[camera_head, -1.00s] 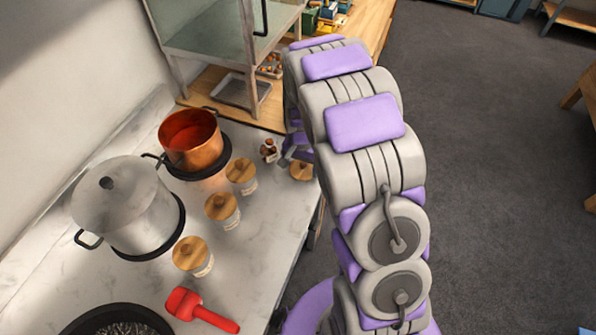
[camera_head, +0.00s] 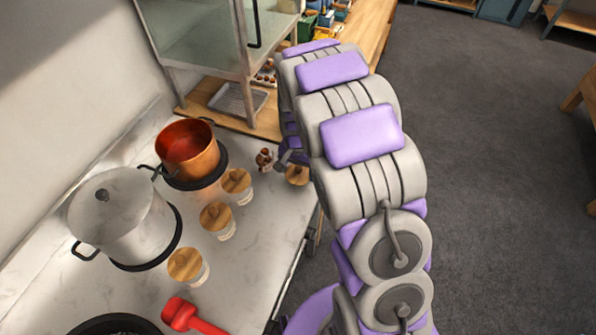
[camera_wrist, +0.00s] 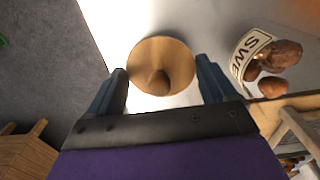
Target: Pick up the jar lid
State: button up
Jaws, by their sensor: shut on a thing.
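The round wooden jar lid (camera_wrist: 172,52) with a knob sits between the two fingers of my gripper (camera_wrist: 161,66) in the wrist view. The fingers are shut on the lid's sides. In the head view the lid (camera_head: 297,175) shows beside my wrist at the right edge of the counter. I cannot tell whether it touches the counter. An uncovered jar of chestnuts (camera_wrist: 243,52), with a label reading "SWE", stands just right of the lid in the wrist view. My arm partly hides the gripper in the head view.
Three jars with wooden lids (camera_head: 216,216) stand in a row on the pale counter (camera_head: 245,262). A copper pot (camera_head: 188,150), a steel pot (camera_head: 125,215) and a red tool (camera_head: 185,315) are on the left. Grey floor (camera_head: 490,200) lies open to the right.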

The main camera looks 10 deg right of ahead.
jog(key=shift+a+r, duration=0.15)
jog(key=shift+r, duration=0.7)
jog(key=shift+s+d+p, duration=0.3)
jog(key=shift+s+d, duration=0.1)
jog(key=shift+d, duration=0.2)
jog(key=shift+s+d+p, duration=0.3)
jog(key=shift+s+d, duration=0.1)
jog(key=shift+d, duration=0.2)
jog(key=s+d+p, duration=0.2)
jog(key=s+d, duration=0.2)
jog(key=d, duration=0.8)
jog(key=n+p, duration=0.4)
send_near(306, 177)
jog(key=w+a+r, duration=0.1)
jog(key=w+r, duration=0.1)
jog(key=w, duration=0.4)
jog(key=w+a+r+n+p, duration=0.25)
jog(key=a+r, duration=0.25)
jog(key=a, duration=0.6)
notch_tip(306, 177, down, 7)
jog(key=b, duration=0.2)
jog(key=shift+w+d+h+b, duration=0.15)
jog(key=shift+h+b, duration=0.15)
jog(key=shift+h, duration=0.1)
jog(key=shift+r, duration=0.1)
